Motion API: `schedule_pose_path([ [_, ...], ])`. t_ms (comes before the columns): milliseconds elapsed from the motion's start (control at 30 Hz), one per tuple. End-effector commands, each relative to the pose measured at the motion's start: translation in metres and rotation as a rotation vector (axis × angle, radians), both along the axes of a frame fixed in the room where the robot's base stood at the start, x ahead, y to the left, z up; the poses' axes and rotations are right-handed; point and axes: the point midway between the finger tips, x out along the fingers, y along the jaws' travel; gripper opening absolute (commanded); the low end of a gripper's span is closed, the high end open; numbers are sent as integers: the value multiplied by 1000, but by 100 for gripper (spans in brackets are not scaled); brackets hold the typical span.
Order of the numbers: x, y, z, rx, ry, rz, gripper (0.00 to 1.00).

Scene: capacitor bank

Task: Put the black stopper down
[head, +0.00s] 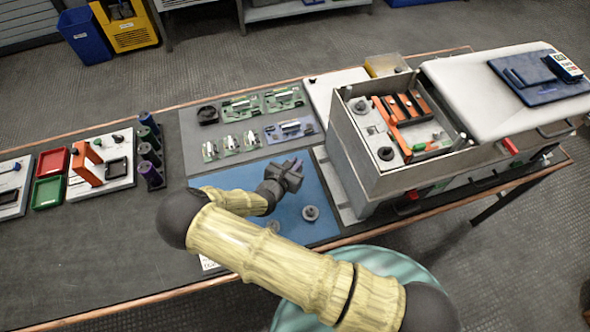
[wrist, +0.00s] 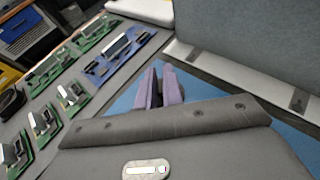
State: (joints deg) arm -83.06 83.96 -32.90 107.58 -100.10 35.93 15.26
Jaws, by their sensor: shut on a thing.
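My gripper (head: 292,168) is above the blue mat (head: 235,178), near the mat's far right part. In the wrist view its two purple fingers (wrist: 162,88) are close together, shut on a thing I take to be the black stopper. Two grey round pieces stand on the mat, one to the right (head: 310,213) and one near my arm (head: 273,226).
An open grey box (head: 345,150) with orange parts inside stands right of the mat. Behind the mat, a grey board (head: 190,135) carries green circuit boards (head: 240,106) and a black round piece (head: 207,115). Purple and green cylinders (head: 150,173) stand to the left. Bare blue mat surrounds my gripper.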

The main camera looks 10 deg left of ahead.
Motion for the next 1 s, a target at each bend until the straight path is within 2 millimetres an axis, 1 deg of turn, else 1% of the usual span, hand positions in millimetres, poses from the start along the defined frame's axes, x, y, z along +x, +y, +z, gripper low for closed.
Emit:
schedule_pose_path([
  [233,0,-1,-33,-2,1,0,0],
  [333,0,-1,-38,-1,0,0,0],
  [500,0,-1,-38,-1,1,-1,0],
  [533,0,-1,-39,-1,2,-1,12],
  [567,0,-1,-39,-1,2,-1,18],
  [600,0,-1,-39,-1,2,-1,26],
  [633,0,-1,-39,-1,2,-1,30],
  [867,0,0,-38,-1,1,0,30],
  [1000,-4,1,-36,1,1,1,30],
])
